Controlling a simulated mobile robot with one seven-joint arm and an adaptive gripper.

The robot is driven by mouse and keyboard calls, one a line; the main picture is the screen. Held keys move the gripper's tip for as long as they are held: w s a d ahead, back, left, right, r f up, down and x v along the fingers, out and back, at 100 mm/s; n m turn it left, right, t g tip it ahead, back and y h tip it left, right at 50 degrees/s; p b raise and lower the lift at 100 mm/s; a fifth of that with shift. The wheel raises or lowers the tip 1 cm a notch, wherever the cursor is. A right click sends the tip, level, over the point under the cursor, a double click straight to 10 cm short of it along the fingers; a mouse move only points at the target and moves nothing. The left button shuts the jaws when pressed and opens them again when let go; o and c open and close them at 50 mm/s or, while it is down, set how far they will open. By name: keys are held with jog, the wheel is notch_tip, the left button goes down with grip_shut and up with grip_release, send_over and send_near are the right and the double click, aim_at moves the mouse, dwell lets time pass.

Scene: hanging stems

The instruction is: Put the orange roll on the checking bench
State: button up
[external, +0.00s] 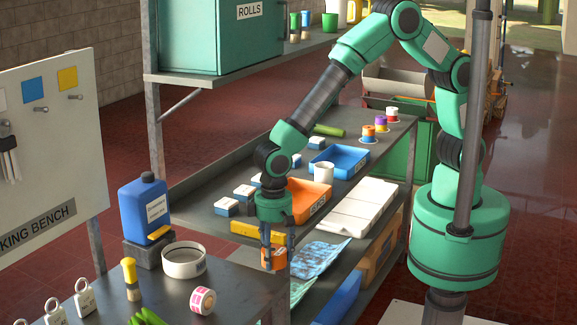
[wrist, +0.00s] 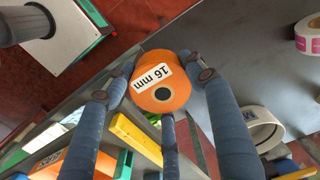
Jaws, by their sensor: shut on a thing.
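The orange roll (external: 273,260) hangs below my gripper (external: 274,252), by the right edge of the checking bench (external: 238,288). In the wrist view the orange roll (wrist: 172,98) bears a white "16 mm" label and has a dark centre hole. The blue-grey fingers of my gripper (wrist: 160,92) are shut around it. The grey bench top (wrist: 235,50) lies below and to the right in the wrist view. I cannot tell how high the roll is above it.
A white ring (external: 184,261), a pink-labelled roll (external: 202,301), a yellow-topped bottle (external: 131,279) and metal weights stand on the bench. A blue jug (external: 146,210) is at its back. A shelf (external: 240,160) with an orange tray (external: 310,200) stands behind. The bench's right part is clear.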

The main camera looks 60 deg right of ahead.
jog(key=b, duration=0.1)
send_over(243, 284)
jog(key=shift+a+f, duration=0.1)
jog(key=shift+f, duration=0.35)
jog(key=shift+f+b, duration=0.6)
jog(key=shift+f, duration=1.15)
jog(key=shift+f, duration=0.1)
jog(key=o, duration=1.3)
notch_tip(243, 284, up, 12)
jog(key=shift+r+p, duration=0.1)
jog(key=shift+p, duration=1.15)
